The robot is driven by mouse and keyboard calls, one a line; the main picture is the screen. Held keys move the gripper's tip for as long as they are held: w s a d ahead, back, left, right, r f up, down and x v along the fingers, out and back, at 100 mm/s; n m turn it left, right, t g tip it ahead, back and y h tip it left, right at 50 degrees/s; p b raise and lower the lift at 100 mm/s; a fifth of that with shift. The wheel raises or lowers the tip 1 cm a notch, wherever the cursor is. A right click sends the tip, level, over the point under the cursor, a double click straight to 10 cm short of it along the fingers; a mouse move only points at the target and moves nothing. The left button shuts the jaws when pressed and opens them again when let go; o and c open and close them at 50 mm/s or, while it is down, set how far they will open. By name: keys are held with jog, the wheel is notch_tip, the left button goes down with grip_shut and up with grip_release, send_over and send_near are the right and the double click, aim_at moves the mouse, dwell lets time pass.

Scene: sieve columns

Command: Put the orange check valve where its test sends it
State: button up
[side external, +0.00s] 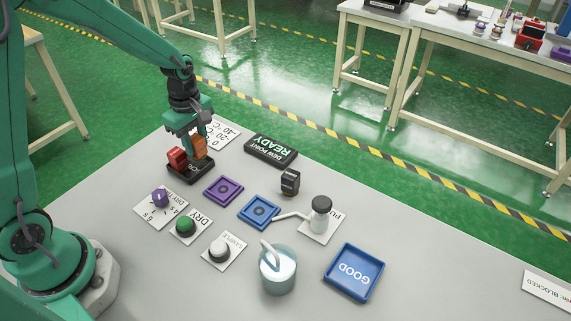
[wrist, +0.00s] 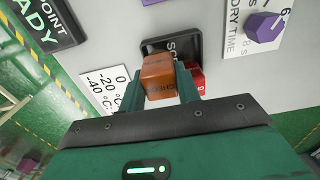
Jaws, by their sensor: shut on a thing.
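The orange check valve (side external: 200,147) is a small orange block held between the fingers of my gripper (side external: 197,138). In the wrist view the valve (wrist: 158,70), with lettering on it, sits between both fingers of my gripper (wrist: 160,88). It is over the black tray (side external: 190,175), whose lettering is partly hidden and starts with "SC" in the wrist view (wrist: 183,45). I cannot tell whether the valve touches the tray. A red block (side external: 177,159) is beside it in the tray. The blue GOOD tray (side external: 354,273) stands empty at the right. The display (side external: 271,151) reads DEW POINT READY.

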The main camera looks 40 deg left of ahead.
aim_at(198, 150)
jog(key=shift+f, duration=1.6)
jog(key=shift+f, duration=0.15)
jog(key=o, duration=1.1)
notch_tip(198, 150, up, 12)
jog(key=shift+r, duration=0.1)
jog(key=shift+r, duration=0.1)
